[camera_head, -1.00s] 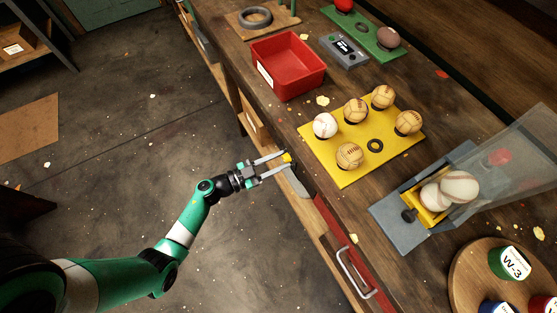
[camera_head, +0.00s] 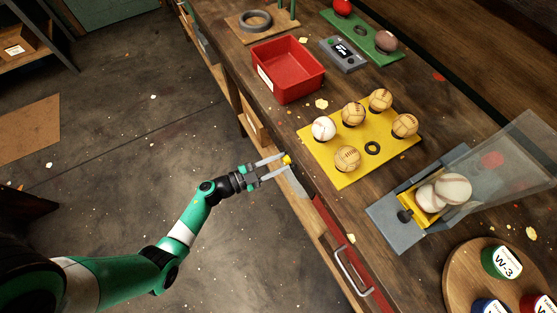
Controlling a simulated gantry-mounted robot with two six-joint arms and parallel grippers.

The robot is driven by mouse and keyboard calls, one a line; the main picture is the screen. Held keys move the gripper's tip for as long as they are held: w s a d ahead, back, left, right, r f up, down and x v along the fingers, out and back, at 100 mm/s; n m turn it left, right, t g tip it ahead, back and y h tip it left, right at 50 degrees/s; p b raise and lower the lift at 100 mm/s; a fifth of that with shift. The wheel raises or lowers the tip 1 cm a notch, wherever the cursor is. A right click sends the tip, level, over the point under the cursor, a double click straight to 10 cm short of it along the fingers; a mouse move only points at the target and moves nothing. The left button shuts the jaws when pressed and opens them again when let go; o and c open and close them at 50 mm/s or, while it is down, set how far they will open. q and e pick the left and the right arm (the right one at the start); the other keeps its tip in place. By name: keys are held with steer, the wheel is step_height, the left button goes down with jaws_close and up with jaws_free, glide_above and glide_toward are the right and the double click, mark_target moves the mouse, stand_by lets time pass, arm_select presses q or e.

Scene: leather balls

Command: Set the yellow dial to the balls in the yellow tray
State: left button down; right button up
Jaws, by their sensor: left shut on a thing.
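The yellow tray (camera_head: 345,177) is a flat board on the bench. It carries several stitched balls: a white one (camera_head: 323,129) at the left and tan ones, such as the front ball (camera_head: 347,158). An empty dark ring (camera_head: 372,148) shows at its right front. The small yellow dial (camera_head: 288,160) is on the bench's front edge, left of the tray. My left gripper (camera_head: 284,162) is shut on the dial, its fingers on either side of it. The dial's markings are too small to read. My right gripper is not in view.
A red bin (camera_head: 288,70) stands behind the tray. A grey display box (camera_head: 344,54) and a green board (camera_head: 362,35) lie farther back. A clear chute (camera_head: 500,160) with white balls is at the right. A round wooden stand (camera_head: 462,262) holds labelled tins.

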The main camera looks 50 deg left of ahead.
arm_select(q)
steer(key=shift+m+p, duration=0.35)
steer(key=shift+m, duration=1.75)
steer(key=c, duration=0.5)
jaws_free()
